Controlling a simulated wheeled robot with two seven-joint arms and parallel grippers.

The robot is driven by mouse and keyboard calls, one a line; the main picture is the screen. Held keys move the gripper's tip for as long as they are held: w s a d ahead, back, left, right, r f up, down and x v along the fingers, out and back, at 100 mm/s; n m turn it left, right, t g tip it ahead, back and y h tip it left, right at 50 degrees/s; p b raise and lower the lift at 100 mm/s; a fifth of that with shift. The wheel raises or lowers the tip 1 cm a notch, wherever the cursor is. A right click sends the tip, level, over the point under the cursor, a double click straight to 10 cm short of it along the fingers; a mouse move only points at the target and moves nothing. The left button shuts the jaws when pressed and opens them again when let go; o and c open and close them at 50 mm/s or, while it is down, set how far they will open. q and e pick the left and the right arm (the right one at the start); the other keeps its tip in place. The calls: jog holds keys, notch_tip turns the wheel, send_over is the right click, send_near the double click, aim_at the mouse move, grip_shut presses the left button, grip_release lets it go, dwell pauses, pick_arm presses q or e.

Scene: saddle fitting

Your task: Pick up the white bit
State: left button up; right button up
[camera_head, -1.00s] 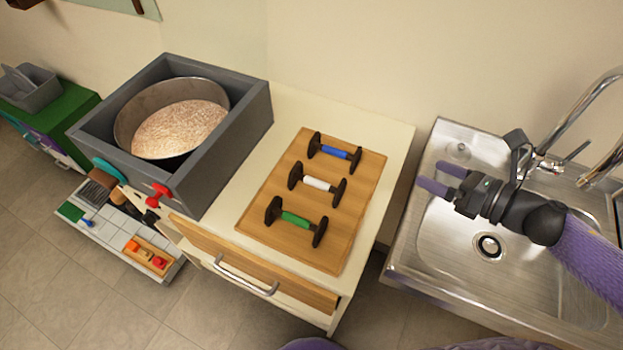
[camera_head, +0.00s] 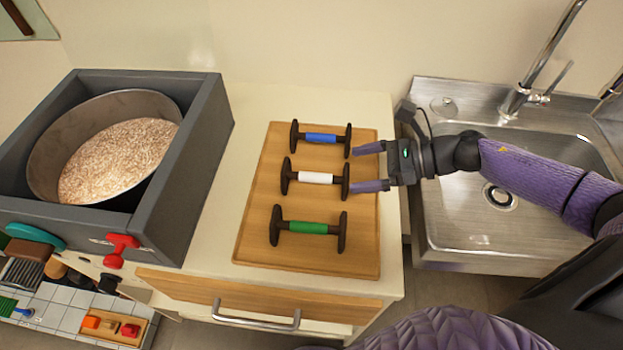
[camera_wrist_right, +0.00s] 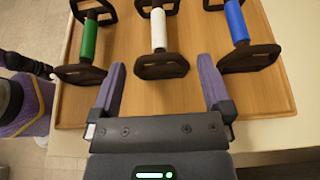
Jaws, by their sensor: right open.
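The white bit (camera_head: 314,178) lies on the wooden board (camera_head: 262,222), between the blue bit (camera_head: 321,138) and the green bit (camera_head: 308,228). Each bit is a coloured bar with dark end pieces. My right gripper (camera_head: 369,167) is open and empty at the right edge of the board, with its fingers pointing left at the white bit's near end piece. In the right wrist view the white bit (camera_wrist_right: 158,28) lies ahead, between the lines of the two open fingers (camera_wrist_right: 163,82). The green bit (camera_wrist_right: 89,38) is on its left and the blue bit (camera_wrist_right: 236,22) on its right. My left gripper is not in view.
The board lies on a cream cabinet with a drawer handle (camera_head: 256,316). A grey box (camera_head: 215,130) holding a metal pan of grain stands left of the board. A steel sink (camera_head: 455,235) with a tap (camera_head: 540,65) is at the right, under my right arm.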

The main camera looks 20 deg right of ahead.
aim_at(347, 170)
jog(key=x, duration=0.5)
jog(key=shift+a, duration=0.25)
jog(key=shift+r, duration=0.1)
jog(key=c, duration=1.1)
notch_tip(347, 170, up, 10)
jog(key=p, duration=0.3)
jog(key=shift+c, duration=0.2)
jog(key=s+a+r, duration=0.4)
jog(key=a, duration=0.1)
jog(key=shift+a+r+m+t+h, duration=0.3)
jog(key=shift+a+m+h, duration=0.1)
